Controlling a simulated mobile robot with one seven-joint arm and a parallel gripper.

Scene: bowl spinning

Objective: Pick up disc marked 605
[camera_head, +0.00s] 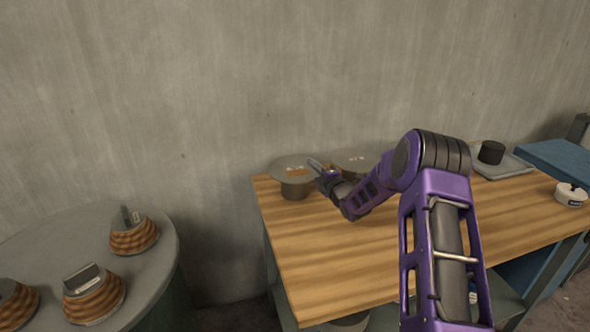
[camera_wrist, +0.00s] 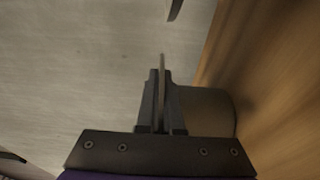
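A grey disc (camera_head: 290,163) with an orange mark lies on a round grey stand (camera_head: 293,191) at the table's back left; its number is too small to read. A second grey disc (camera_head: 355,158), also marked in orange, is to its right, partly behind my arm. Which one is 605 I cannot tell. My gripper (camera_head: 318,170) is at the right edge of the left disc. In the wrist view, the gripper fingers (camera_wrist: 161,98) lie close on both sides of a thin pale strip, apparently the disc edge-on. Whether they grip it I cannot tell.
The wooden table (camera_head: 350,265) is bare in front. A grey tray (camera_head: 508,165) with a black cylinder (camera_head: 491,152) and a white round object (camera_head: 570,194) are at right. A round table (camera_head: 150,275) with several wood-patterned bowls stands left. A concrete wall (camera_head: 200,90) is close behind.

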